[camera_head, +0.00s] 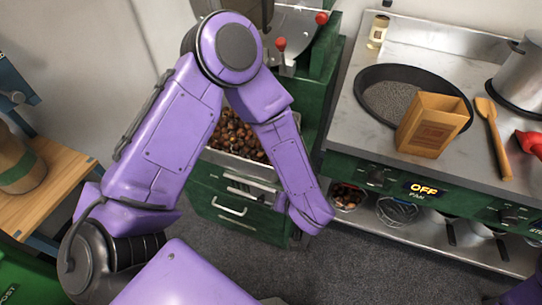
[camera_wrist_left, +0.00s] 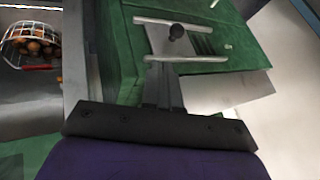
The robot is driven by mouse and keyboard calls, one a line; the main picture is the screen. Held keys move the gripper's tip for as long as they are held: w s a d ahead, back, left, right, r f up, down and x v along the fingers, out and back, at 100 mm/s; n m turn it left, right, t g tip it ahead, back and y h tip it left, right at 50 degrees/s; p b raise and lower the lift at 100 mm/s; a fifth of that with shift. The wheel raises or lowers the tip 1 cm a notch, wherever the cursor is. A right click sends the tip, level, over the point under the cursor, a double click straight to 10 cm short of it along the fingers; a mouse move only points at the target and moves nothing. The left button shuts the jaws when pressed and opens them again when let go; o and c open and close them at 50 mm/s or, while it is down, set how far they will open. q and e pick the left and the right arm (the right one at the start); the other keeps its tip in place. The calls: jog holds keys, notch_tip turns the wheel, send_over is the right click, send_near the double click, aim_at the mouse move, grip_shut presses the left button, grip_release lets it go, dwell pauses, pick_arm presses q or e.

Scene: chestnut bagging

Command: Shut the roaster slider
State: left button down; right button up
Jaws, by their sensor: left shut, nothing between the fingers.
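The roaster slider shows in the left wrist view as a flat grey plate with a dark round knob (camera_wrist_left: 176,32) between two metal rails (camera_wrist_left: 185,59) on the green roaster front (camera_wrist_left: 122,60). In the head view the roaster (camera_head: 235,224) stands below my left arm, and its pale rails (camera_head: 250,184) show just left of my forearm. My left gripper (camera_wrist_left: 164,68) is shut and empty, with its tips near the lower rail and a little short of the knob. Whether it touches the rail is unclear. My left forearm hides the gripper in the head view.
A chestnut tray (camera_head: 266,155) sits above the slider.

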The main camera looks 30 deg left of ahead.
pick_arm(q)
jog(key=d, duration=0.3)
jog(key=b, duration=0.2)
send_near(270, 201)
jog(key=w+f, duration=0.1)
jog(key=shift+s+a+f+m+g, duration=0.1)
jog(key=shift+a+f+g, duration=0.1)
jog(key=shift+a, duration=0.35)
jog(key=shift+s+a+f+m+g, duration=0.1)
jog(key=shift+a+f, duration=0.05)
jog(key=shift+a, duration=0.4)
jog(key=shift+s+a+f+m+g, duration=0.1)
jog(key=shift+a+f, duration=0.1)
jog(key=shift+a, duration=0.4)
pick_arm(e)
jog(key=shift+f, duration=1.65)
